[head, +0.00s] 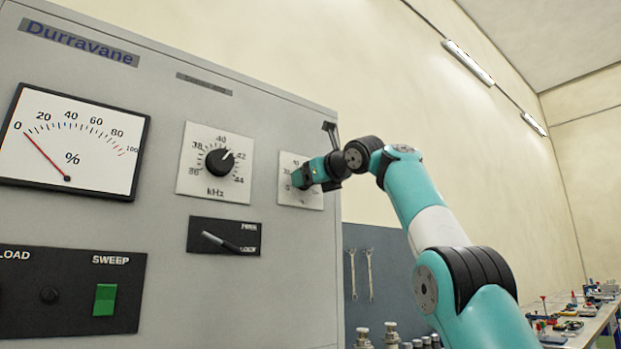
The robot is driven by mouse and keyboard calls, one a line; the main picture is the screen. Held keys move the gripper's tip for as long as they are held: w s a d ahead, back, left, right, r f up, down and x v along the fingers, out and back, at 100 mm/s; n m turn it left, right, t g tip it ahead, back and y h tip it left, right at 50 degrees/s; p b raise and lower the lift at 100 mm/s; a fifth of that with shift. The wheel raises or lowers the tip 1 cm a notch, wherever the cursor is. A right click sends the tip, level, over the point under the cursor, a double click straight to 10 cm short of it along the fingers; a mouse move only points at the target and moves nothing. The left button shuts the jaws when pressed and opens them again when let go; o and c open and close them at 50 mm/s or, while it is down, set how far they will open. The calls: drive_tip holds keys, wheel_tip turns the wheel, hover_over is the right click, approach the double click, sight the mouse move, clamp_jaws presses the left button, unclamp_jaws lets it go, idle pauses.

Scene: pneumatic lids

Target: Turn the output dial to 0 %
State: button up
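The grey Durravane panel (165,95) fills the left of the head view. My gripper (297,180) is at a dial plate (312,197) near the panel's right edge. The gripper hides that plate's knob and most of its scale, so I cannot tell the knob's setting or whether the fingers grip it. The plate's label is not readable, so I cannot confirm it is the output dial. The % meter (72,140) at the left has its red needle pointing at about 0.
A kHz dial (219,162) is left of my gripper, its pointer between 40 and 42. Below it is a lever switch (225,238). A green SWEEP switch (105,300) is lower left. Wrenches (360,275) hang behind the arm, and a cluttered bench (580,325) stands at far right.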

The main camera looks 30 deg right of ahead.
drive_tip(key=shift+s, duration=0.1)
drive_tip(key=s+b, duration=0.4)
drive_tip(key=s, duration=1.3)
drive_tip(key=shift+s+d, duration=0.15)
drive_tip(key=shift+d, duration=0.15)
